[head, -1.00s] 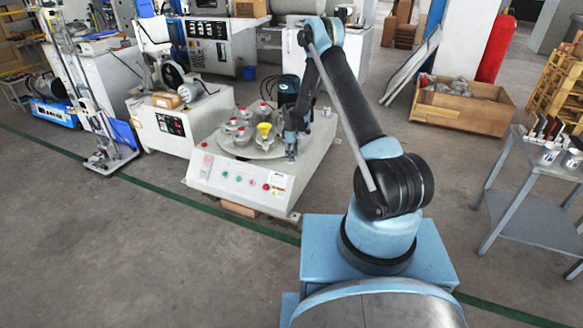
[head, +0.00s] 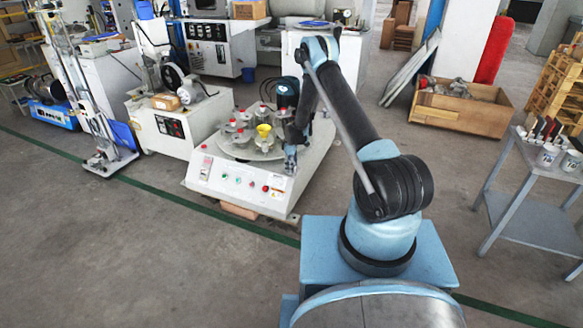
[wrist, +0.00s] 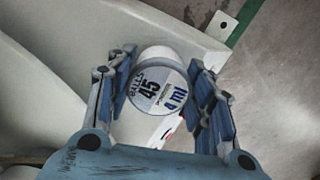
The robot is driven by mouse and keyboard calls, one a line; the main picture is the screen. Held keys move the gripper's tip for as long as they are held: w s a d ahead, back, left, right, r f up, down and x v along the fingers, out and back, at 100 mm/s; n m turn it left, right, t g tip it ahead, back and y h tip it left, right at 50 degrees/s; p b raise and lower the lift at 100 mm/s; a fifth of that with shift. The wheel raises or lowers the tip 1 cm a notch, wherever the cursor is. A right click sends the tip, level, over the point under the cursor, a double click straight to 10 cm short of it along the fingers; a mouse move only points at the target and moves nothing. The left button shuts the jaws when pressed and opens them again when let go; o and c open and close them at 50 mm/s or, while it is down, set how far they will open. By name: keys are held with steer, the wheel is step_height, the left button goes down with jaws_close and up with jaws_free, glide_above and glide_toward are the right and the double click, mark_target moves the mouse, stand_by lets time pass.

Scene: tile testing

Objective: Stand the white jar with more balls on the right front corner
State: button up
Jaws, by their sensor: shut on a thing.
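My gripper (wrist: 162,95) is shut on a white jar (wrist: 158,90), with a finger on each side. The jar's label faces the wrist camera and reads 45 balls and 4 ml. In the head view my gripper (head: 290,160) is over the right front part of the white machine (head: 225,190), and the held jar cannot be made out there. In the wrist view the pale machine top (wrist: 50,75) shows below the jar. Whether the jar touches the top cannot be told.
A round turntable with several red-capped flasks and a yellow funnel (head: 264,130) is left of my gripper. Buttons line the machine's front. Two white jars, one (head: 547,154) and another (head: 571,161), stand on a grey table (head: 545,175) at the right. Open floor lies in front.

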steer(key=o, duration=1.1)
steer(key=shift+o, duration=0.2)
steer(key=shift+r, duration=0.1)
